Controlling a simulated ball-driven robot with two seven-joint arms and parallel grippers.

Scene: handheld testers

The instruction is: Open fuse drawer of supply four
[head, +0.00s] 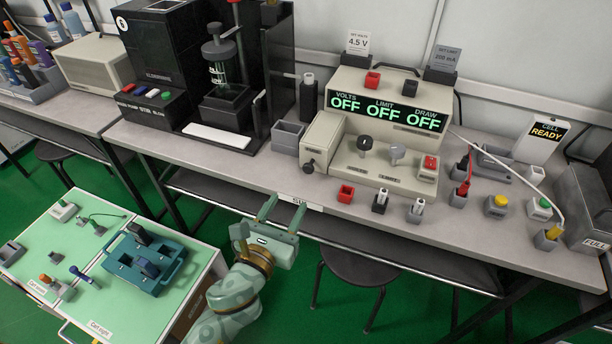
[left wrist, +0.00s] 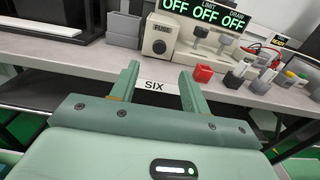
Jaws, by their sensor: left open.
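The beige power supply (head: 385,135) stands on the grey bench, its display reading OFF three times. At its left side is a beige fuse box (head: 322,138) with a dark round knob (head: 308,167) on its front. In the left wrist view the fuse box (left wrist: 158,32) carries a FUSE label above the knob (left wrist: 159,47); whether its drawer is shut I cannot tell. My left gripper (head: 283,209) is open and empty at the bench's front edge, below and apart from the knob. Its fingers (left wrist: 160,82) frame a bench-edge label (left wrist: 154,86) reading SIX. My right gripper is not in view.
A grey open bin (head: 287,138) stands left of the fuse box. A red socket block (head: 346,193) and several plugs stand in front of the supply. A black machine (head: 165,50) is at the back left. A stool (head: 358,265) and a cart (head: 110,230) are below.

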